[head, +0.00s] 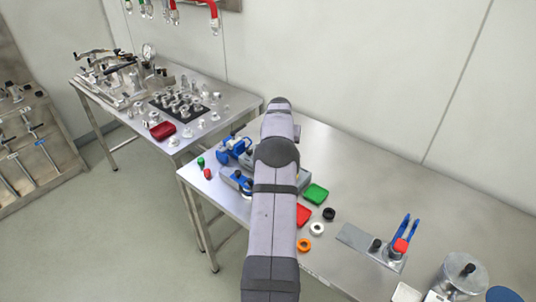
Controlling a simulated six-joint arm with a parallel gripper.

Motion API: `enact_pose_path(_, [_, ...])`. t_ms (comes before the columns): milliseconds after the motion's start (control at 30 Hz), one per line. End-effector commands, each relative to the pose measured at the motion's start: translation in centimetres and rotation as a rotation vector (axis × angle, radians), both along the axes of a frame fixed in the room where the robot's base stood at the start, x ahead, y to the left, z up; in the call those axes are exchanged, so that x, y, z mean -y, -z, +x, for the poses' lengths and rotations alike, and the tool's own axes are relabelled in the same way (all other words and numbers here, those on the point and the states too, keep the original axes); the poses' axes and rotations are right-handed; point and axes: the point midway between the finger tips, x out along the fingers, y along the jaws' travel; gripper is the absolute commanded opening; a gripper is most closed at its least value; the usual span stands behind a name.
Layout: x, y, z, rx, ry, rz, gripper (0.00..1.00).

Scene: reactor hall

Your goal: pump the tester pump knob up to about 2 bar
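A blue and grey device (236,148) stands on the near table, partly covered by my arm. A blue-grey part of it (237,181) shows lower down, left of the arm. It may be the tester pump, but I cannot make out its knob. A round dial gauge (148,51) stands among metal fittings and dark levers on the far-left table; I cannot tell whether it belongs to the pump, and its reading is too small. My arm reaches up over the near table. My gripper is not visible, so its contact with the device is hidden.
Near table (390,200) has a green block (315,193), a red block (303,214), several small rings, blue-handled pliers (402,233) and a metal pot (462,276). Small green and red caps lie by its left edge. The left table (230,100) holds many metal parts. The table's back right is clear.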

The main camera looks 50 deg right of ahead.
Motion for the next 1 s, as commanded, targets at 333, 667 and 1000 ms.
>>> enact_pose_path(333, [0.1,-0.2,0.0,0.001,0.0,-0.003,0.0])
enact_pose_path(667, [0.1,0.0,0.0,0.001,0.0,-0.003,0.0])
enact_pose_path(1000, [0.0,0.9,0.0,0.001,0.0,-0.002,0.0])
